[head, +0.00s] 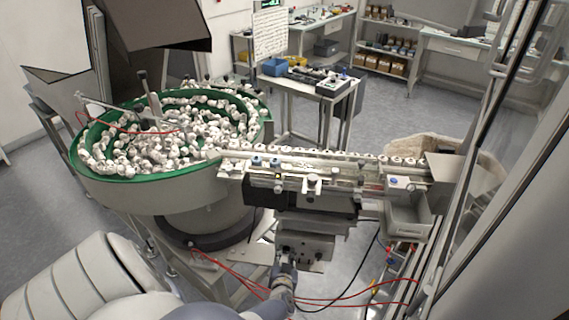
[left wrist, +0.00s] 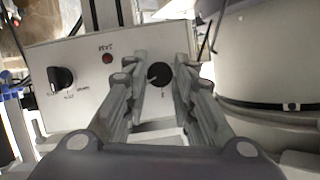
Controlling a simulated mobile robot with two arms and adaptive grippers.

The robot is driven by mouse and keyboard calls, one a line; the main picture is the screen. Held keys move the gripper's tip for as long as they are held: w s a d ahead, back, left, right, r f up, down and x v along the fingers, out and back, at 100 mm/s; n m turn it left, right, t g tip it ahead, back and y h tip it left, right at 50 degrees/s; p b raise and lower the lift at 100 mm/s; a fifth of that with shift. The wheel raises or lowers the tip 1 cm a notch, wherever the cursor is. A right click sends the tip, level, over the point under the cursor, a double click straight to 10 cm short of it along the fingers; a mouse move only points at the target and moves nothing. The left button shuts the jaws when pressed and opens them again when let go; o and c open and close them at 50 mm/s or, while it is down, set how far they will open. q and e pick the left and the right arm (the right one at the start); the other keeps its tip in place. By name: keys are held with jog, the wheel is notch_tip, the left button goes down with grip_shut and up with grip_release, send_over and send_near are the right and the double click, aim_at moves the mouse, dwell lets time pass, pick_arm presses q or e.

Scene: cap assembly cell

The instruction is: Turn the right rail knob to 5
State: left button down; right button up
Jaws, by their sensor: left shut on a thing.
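The grey control box (head: 312,244) hangs under the rail. Its pale face (left wrist: 88,98) fills the left of the left wrist view, with two black knobs. One black knob (left wrist: 160,74) sits between the fingers of my left gripper (left wrist: 159,80), which is shut on it. A white mark shows at this knob's left edge; its scale is too small or hidden to read. The other black knob (left wrist: 62,79) stands free at the picture's left. In the head view my left gripper (head: 286,262) reaches the box's lower left part. My right gripper is not seen.
The green-rimmed bowl feeder (head: 85,168) full of white caps stands left of the box. The rail (head: 330,170) with caps runs above it. Red hoses (head: 235,275) and a black cable lie near my arm.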

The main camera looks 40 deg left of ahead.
pick_arm(q)
jog(key=shift+w+d+m+y, duration=0.15)
jog(key=shift+m+y, duration=0.15)
jog(key=shift+m, duration=0.3)
jog(key=shift+f+m+g+y+b, duration=0.2)
jog(key=shift+m+g+y+b, duration=0.2)
jog(key=shift+m+y+b, duration=0.4)
jog(key=m+y+b, duration=0.1)
jog(key=m+b, duration=0.1)
jog(key=m, duration=0.1)
jog(key=shift+w+d, duration=0.1)
jog(key=shift+m+y+b, duration=0.6)
jog(key=shift+m+b, duration=0.05)
jog(key=shift+m, duration=0.05)
jog(key=shift+r, duration=0.1)
jog(key=c, duration=1.3)
grip_release()
jog(key=shift+c, duration=0.2)
